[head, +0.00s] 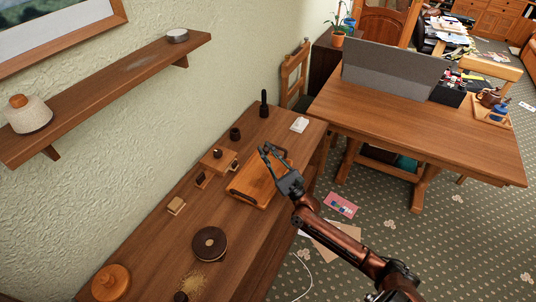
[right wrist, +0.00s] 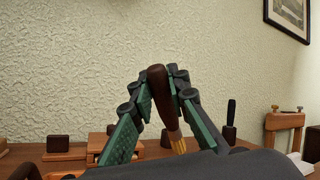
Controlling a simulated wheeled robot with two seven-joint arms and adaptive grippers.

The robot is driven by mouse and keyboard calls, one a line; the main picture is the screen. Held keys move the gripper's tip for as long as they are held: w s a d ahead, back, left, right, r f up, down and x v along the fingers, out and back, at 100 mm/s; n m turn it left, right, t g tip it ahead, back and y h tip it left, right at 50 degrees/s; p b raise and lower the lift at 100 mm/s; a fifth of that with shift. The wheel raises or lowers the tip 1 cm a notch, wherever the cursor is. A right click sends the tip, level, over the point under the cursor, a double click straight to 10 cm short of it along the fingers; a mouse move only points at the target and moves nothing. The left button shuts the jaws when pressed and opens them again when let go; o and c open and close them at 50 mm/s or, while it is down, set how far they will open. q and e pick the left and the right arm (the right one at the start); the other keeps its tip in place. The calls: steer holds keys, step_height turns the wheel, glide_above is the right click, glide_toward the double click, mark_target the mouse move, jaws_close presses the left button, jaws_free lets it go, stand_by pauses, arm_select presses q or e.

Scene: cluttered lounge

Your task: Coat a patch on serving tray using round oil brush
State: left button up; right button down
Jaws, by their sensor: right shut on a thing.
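The serving tray appears to be the orange-brown wooden board (head: 250,190) on the long side table in the head view. My right gripper (head: 268,152) is over the far part of this board, its fingers pointing toward the wall. In the right wrist view, my right gripper (right wrist: 158,84) is shut on the round oil brush (right wrist: 160,95). The brush has a dark brown handle and pale golden bristles; it is tilted, with the bristles lower. Whether the bristles touch the tray is hidden. My left gripper is not in view.
Small wooden boxes (head: 218,160), a dark cup (head: 235,134), a dark bottle (head: 264,103) and a white item (head: 299,125) stand around the tray. A round dark disc (head: 209,244) and a lidded wooden pot (head: 111,282) are nearer. A wall shelf (head: 115,90) runs above.

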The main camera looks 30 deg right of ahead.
mark_target(266, 147)
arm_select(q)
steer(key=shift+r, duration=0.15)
arm_select(e)
steer(key=shift+r, duration=0.15)
steer(key=shift+r+p, duration=1.2)
steer(key=shift+r, duration=0.45)
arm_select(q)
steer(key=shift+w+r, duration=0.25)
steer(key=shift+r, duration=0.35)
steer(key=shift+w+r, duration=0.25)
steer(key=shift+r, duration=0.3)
arm_select(e)
steer(key=shift+f, duration=0.1)
